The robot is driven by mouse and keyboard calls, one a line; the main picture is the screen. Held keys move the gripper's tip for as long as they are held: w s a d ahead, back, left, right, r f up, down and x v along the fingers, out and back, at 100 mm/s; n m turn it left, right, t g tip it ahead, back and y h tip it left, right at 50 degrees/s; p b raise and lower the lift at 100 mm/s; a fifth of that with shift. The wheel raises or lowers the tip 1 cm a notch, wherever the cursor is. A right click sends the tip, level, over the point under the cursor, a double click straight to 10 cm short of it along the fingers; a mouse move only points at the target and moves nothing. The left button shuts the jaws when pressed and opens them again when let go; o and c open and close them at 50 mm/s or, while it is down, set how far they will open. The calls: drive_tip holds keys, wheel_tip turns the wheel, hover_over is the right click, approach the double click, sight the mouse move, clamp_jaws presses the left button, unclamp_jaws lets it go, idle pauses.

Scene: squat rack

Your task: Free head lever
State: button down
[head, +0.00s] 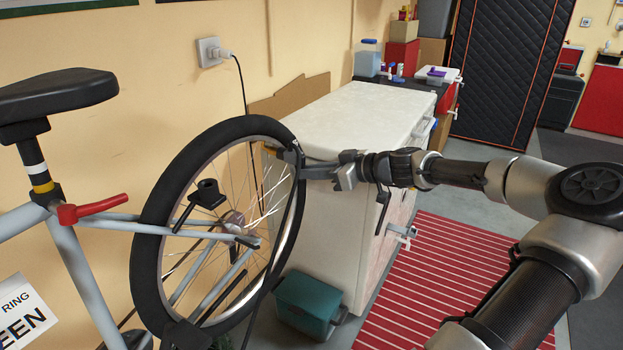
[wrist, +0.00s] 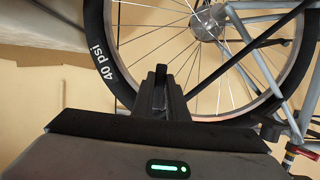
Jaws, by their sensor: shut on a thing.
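My gripper (head: 300,165) reaches in from the right to the upper right edge of the bicycle wheel (head: 150,215). In the wrist view its fingers (wrist: 161,90) are shut on a small dark piece (wrist: 160,76), which seems to be the head lever. The fingers hide most of it, and I cannot tell its exact position. The tyre, marked "40 psi" (wrist: 104,60), is just beyond the fingers in the wrist view.
A white cabinet (head: 355,115) stands behind my gripper. A teal bin (head: 307,300) is on the floor below, beside a red striped mat (head: 430,280). The bicycle frame (head: 75,265) with a red lever (head: 92,207) is at left. A plug (head: 212,52) is in the wall.

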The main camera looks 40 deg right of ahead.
idle(0.4)
drive_tip(key=c, duration=1.7)
unclamp_jaws()
drive_tip(key=p+v, duration=0.3)
drive_tip(key=v, duration=1.4)
drive_tip(key=shift+s+r+p, duration=0.15)
drive_tip(key=shift+r+p, duration=0.05)
drive_tip(key=shift+p, duration=0.15)
